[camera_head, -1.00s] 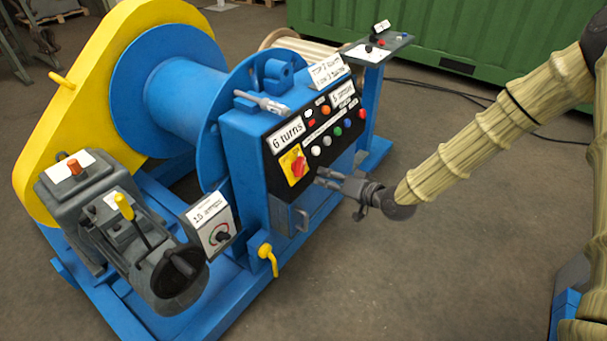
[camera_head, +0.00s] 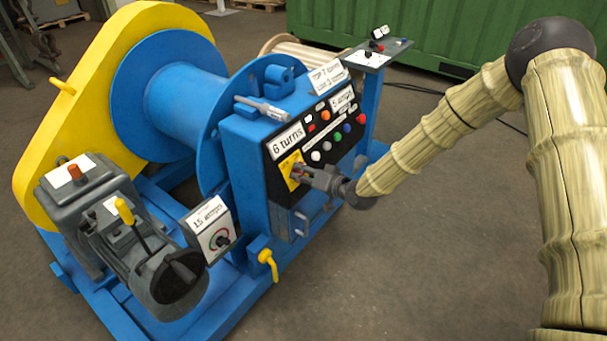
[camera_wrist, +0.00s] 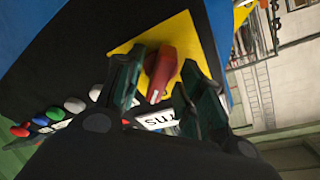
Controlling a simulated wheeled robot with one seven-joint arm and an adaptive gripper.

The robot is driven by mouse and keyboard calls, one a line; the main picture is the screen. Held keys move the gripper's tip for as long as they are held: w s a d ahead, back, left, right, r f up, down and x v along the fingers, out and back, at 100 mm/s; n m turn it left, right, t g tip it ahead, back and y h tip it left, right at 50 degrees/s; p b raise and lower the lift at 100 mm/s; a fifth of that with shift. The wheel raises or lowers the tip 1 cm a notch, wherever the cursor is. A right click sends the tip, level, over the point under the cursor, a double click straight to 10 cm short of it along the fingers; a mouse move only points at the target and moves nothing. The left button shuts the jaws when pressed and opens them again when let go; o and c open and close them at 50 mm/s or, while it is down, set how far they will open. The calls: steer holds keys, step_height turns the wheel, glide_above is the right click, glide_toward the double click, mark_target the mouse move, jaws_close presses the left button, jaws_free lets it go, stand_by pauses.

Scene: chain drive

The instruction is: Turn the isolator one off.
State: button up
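The isolator is a red rotary handle on a yellow plate (camera_head: 287,164) at the lower left of the black control panel. In the wrist view the red handle (camera_wrist: 163,73) stands out from the yellow plate (camera_wrist: 190,34). My gripper (camera_head: 304,172) is at the handle and hides most of it in the head view. In the wrist view my gripper (camera_wrist: 158,82) is open, one finger on each side of the handle. The left finger is close to the handle; a gap shows on the right. I cannot tell whether either finger touches it.
Several coloured buttons (camera_head: 338,137) sit on the panel just right of the isolator. A grey box with a dial (camera_head: 212,230) and a yellow lever (camera_head: 267,259) are at the lower left. The floor (camera_head: 400,270) in front of the winch is clear.

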steer(key=shift+c, duration=0.5)
jaws_close()
